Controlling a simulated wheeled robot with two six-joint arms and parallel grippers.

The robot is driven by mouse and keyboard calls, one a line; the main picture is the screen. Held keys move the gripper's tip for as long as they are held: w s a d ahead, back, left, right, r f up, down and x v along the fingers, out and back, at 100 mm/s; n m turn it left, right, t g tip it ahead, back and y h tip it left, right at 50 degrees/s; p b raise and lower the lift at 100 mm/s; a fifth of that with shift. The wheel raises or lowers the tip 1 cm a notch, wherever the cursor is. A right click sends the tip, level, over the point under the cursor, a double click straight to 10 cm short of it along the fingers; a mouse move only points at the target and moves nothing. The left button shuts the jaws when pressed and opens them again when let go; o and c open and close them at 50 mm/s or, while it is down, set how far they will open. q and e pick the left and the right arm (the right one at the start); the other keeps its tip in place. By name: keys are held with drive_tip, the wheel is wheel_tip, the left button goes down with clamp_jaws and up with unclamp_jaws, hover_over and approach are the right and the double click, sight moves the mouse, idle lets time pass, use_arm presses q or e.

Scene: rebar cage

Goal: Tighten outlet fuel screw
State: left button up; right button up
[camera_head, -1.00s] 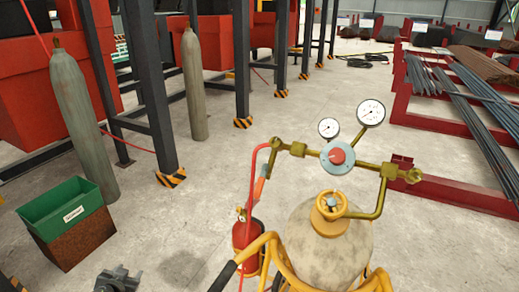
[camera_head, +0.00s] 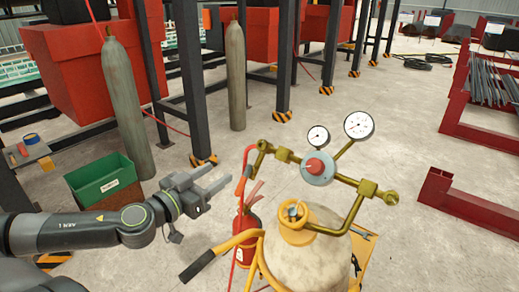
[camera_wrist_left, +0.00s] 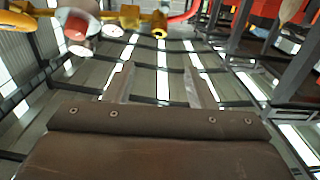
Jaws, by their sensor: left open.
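A beige gas tank (camera_head: 315,250) with a yellow collar (camera_head: 297,222) carries a brass regulator (camera_head: 282,155) with a red knob (camera_head: 315,166) and two white gauges. A red hose hangs from the regulator's left end. I cannot tell which fitting is the outlet fuel screw. My left gripper (camera_head: 222,175) is open and empty, left of the regulator and apart from it, its fingers pointing towards it. In the left wrist view the open fingers (camera_wrist_left: 160,76) have nothing between them; brass fittings (camera_wrist_left: 130,17) and the red knob (camera_wrist_left: 76,27) show at the upper left. My right gripper is out of view.
A red extinguisher (camera_head: 246,235) stands beside the tank near the yellow cart frame and its black handle (camera_head: 197,266). A green bin (camera_head: 103,182), grey cylinders (camera_head: 125,95) and dark posts stand left and behind.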

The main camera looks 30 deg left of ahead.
use_arm(q)
drive_tip(key=w+b, duration=0.3)
drive_tip(key=w, duration=0.1)
drive_tip(key=b, duration=0.2)
approach(260, 145)
drive_tip(key=shift+w+d, duration=0.2)
drive_tip(key=shift+w, duration=1.25)
drive_tip(key=shift+w+d+p, duration=0.1)
drive_tip(key=shift+w+p, duration=0.2)
drive_tip(key=shift+w, duration=1.15)
drive_tip(key=shift+w+d+p, duration=0.15)
drive_tip(key=shift+w+p, duration=0.15)
drive_tip(key=shift+w, duration=1.15)
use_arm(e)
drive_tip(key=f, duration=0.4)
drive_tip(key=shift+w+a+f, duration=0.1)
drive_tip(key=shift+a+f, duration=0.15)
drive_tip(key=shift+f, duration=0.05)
use_arm(q)
drive_tip(key=c, duration=1)
